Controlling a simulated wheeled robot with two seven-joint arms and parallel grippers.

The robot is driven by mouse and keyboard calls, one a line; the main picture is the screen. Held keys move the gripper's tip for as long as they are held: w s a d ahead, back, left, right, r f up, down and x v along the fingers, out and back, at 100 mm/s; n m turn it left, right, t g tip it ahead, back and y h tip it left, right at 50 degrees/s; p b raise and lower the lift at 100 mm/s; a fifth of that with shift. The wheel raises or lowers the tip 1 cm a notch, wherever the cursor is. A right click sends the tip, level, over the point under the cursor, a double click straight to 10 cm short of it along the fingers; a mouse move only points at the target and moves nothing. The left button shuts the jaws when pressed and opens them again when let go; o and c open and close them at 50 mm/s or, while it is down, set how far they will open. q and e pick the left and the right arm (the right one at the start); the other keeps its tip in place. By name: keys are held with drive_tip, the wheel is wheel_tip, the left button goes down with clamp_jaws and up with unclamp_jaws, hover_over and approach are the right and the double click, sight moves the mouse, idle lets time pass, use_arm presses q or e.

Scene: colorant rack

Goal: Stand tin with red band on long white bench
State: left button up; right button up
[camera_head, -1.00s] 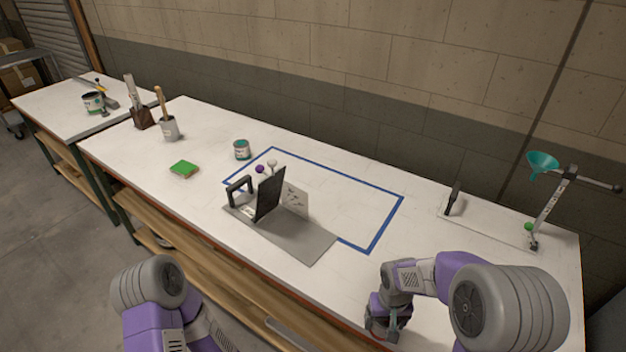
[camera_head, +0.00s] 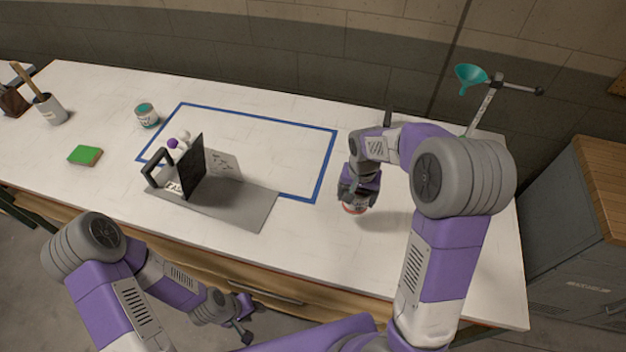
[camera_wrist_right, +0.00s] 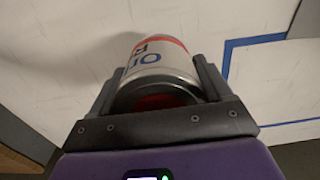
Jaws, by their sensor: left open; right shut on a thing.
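The tin with the red band (camera_head: 354,208) is in my right gripper (camera_head: 356,196), over the long white bench (camera_head: 300,236), right of the blue taped outline. In the right wrist view the silver tin (camera_wrist_right: 160,62), with blue lettering and a red band, sits between both fingers (camera_wrist_right: 158,98). The gripper hides most of the tin in the head view; I cannot tell whether its base touches the bench. My left gripper (camera_head: 246,318) is open and empty, low in front of the bench's front edge.
A grey mat (camera_head: 232,212) with a black upright panel lies left of the tin. A teal-labelled tin (camera_head: 147,115), a green sponge (camera_head: 85,156) and a brush pot (camera_head: 50,110) stand further left. A teal funnel (camera_head: 470,76) on a stand is behind. Bench right of the tape is largely clear.

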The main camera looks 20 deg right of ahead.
wheel_tip(320, 180, down, 10)
drive_tip(key=shift+w+f+b, duration=0.1)
drive_tip(key=shift+w+b, duration=0.05)
drive_tip(key=shift+b, duration=0.65)
drive_tip(key=o, duration=1.1)
drive_tip(key=shift+f, duration=0.1)
drive_tip(key=shift+r, duration=0.6)
wheel_tip(320, 180, up, 11)
drive_tip(key=shift+r+p, duration=0.15)
drive_tip(key=shift+p, duration=0.85)
